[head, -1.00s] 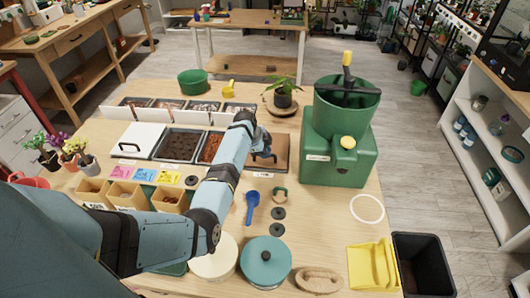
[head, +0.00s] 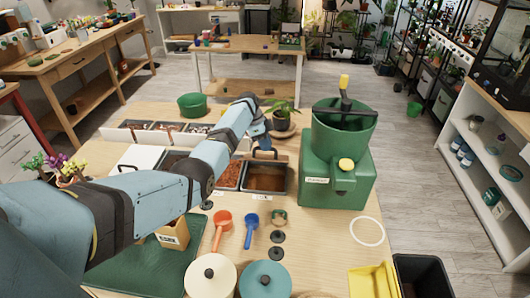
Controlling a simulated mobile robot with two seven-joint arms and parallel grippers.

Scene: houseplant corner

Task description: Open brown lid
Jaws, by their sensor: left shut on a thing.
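My left gripper (head: 262,140) reaches in from the left over the back of the row of bins. It is shut on the dark handle (head: 268,154) of the brown lid. The lid's panel is hard to make out, edge-on or hidden behind my gripper and arm. The right-hand bin (head: 266,192), which the lid covered, now looks open, with brown contents inside a grey rim. My right gripper is not in view.
A green machine (head: 337,170) stands close to the right of the bin. A potted plant (head: 282,114) sits just behind my gripper. An orange scoop (head: 221,224) and a blue scoop (head: 251,226) lie in front. A bin of reddish chips (head: 229,176) adjoins on the left.

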